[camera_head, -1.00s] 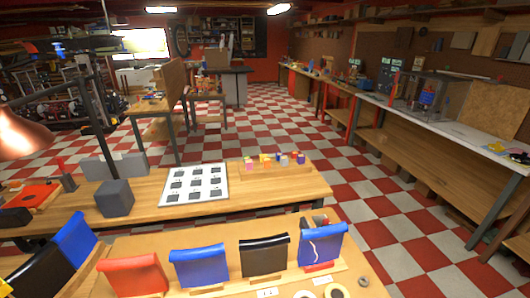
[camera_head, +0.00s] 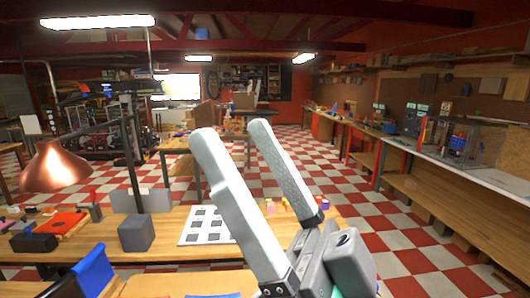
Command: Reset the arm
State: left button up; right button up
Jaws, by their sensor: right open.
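My right gripper (camera_head: 232,138) rises from the bottom centre of the head view, close to the camera. Its two long pale grey fingers point up and are spread apart with nothing between them. It covers part of the near workbench (camera_head: 90,250) and the right side of a white board with dark squares (camera_head: 192,239). My left gripper is not in view.
On the bench stand a grey cube (camera_head: 136,233), a copper lamp (camera_head: 55,168), a red item (camera_head: 57,223) and small coloured blocks (camera_head: 270,206), partly hidden. A blue item (camera_head: 92,271) shows at the bottom left. Checkered floor (camera_head: 400,235) lies open to the right.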

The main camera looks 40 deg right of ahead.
notch_tip(320, 180, up, 9)
jog(key=w+d+m+h+p, duration=0.1)
jog(key=d+h+p, duration=0.1)
jog(key=h+p, duration=0.4)
jog(key=p, duration=0.3)
jog(key=shift+w+d, duration=0.15)
jog(key=shift+d, duration=0.15)
dwell(0.4)
